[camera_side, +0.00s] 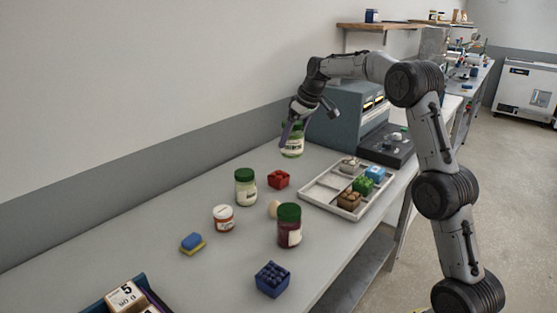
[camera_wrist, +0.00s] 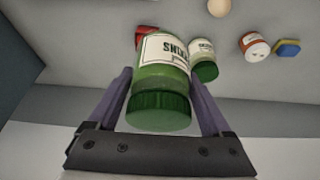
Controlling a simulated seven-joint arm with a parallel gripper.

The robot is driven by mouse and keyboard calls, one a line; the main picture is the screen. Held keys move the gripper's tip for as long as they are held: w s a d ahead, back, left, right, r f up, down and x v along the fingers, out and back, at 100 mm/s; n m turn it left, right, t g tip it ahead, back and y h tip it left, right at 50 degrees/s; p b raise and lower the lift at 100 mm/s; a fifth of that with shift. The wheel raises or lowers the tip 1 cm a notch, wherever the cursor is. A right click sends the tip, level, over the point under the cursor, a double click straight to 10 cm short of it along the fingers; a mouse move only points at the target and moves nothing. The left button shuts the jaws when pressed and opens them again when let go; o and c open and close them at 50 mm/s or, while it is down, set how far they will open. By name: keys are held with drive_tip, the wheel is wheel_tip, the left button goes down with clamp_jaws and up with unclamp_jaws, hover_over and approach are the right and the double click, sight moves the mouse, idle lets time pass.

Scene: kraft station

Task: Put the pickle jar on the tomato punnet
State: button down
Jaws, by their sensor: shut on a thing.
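My gripper (camera_side: 296,132) is shut on a green jar with a green lid, which looks like the pickle jar (camera_side: 293,147). The jar appears held in the air, roughly upright, at the back of the bench. In the wrist view the pickle jar (camera_wrist: 160,72) sits between the two purple fingers, lid toward the camera, with a white label. The tomato punnet (camera_side: 278,179) is a small red box on the bench, in front of and below the held jar. In the wrist view the tomato punnet (camera_wrist: 146,31) is mostly hidden behind the jar.
A pale jar with green lid (camera_side: 245,188) stands left of the punnet. A dark red jar (camera_side: 289,228), white-lidded jar (camera_side: 223,218), egg (camera_side: 273,208), sponge (camera_side: 192,243) and blue punnet (camera_side: 272,280) are nearer. A divided tray (camera_side: 319,194) lies right; a grey machine (camera_side: 335,130) stands behind.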

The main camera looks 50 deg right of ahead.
drive_tip(key=shift+w+d+f, duration=0.5)
drive_tip(key=shift+w+f, duration=0.8)
drive_tip(key=shift+f, duration=0.4)
drive_tip(key=shift+w+d+f, duration=0.55)
drive_tip(key=shift+w+f, duration=0.75)
drive_tip(key=shift+f, duration=0.4)
drive_tip(key=shift+w+d+f, duration=0.5)
drive_tip(key=shift+w+f, duration=0.8)
drive_tip(key=shift+f, duration=0.4)
drive_tip(key=shift+f, duration=0.2)
unclamp_jaws()
drive_tip(key=shift+f, duration=0.1)
